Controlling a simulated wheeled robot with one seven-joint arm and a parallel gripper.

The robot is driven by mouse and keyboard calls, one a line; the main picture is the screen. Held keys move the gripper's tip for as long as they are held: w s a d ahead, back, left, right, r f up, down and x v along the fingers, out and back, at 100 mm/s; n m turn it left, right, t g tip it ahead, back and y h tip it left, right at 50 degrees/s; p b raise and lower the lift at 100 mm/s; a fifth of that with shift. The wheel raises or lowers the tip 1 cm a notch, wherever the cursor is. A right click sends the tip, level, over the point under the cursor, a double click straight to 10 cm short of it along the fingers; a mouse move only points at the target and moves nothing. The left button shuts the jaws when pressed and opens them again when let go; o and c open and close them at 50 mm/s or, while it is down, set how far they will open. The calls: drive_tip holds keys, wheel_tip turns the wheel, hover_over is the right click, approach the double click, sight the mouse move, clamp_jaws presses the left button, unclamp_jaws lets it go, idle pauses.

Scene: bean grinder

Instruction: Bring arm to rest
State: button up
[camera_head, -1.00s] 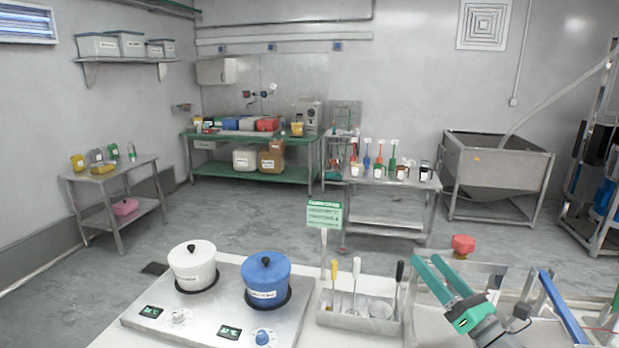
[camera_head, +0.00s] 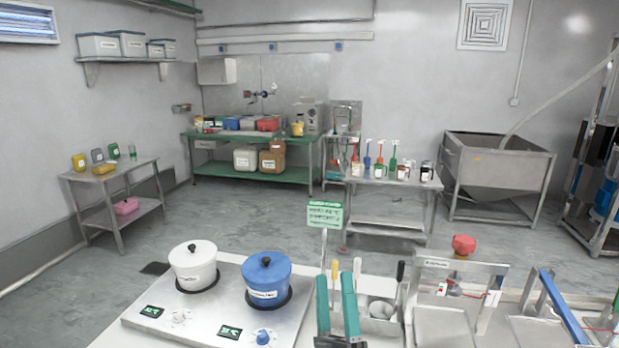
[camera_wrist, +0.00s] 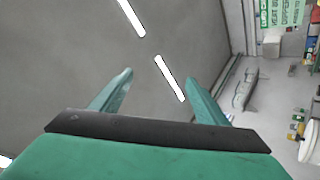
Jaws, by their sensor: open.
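My gripper (camera_head: 336,300) has two teal fingers. In the head view it stands at the bottom centre, fingers pointing up, in front of the metal utensil holder (camera_head: 379,326). A gap shows between the fingers and nothing is in it. In the wrist view my gripper (camera_wrist: 158,88) also shows spread, empty fingers, facing the grey ceiling with its light strips. The rest of my arm is mostly below the frame in the head view.
A hot plate (camera_head: 212,325) with a white pot (camera_head: 193,268) and a blue pot (camera_head: 267,280) is left of my gripper. A green sign (camera_head: 324,214) stands just behind it. Metal frames and a red knob (camera_head: 464,243) are to the right.

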drive_tip(key=s+a+f+m+g+h, duration=0.35)
drive_tip(key=s+f+m, duration=0.35)
drive_tip(key=s+f, duration=0.25)
drive_tip(key=s+a+f+m+g+h, duration=0.2)
drive_tip(key=s+a+f+m+h, duration=0.2)
drive_tip(key=s+f+m, duration=0.55)
drive_tip(key=s+d+f+n+g+y, duration=0.1)
drive_tip(key=s+f, duration=0.4)
drive_tip(key=s, duration=0.7)
drive_tip(key=s+d+f+n+g+y, duration=0.1)
drive_tip(key=s+f+g+y, duration=0.2)
drive_tip(key=s, duration=0.9)
wheel_tip(320, 180, down, 4)
drive_tip(key=shift+d+r+g+y, duration=0.25)
drive_tip(key=shift+g+y, duration=0.1)
drive_tip(key=shift+g, duration=0.9)
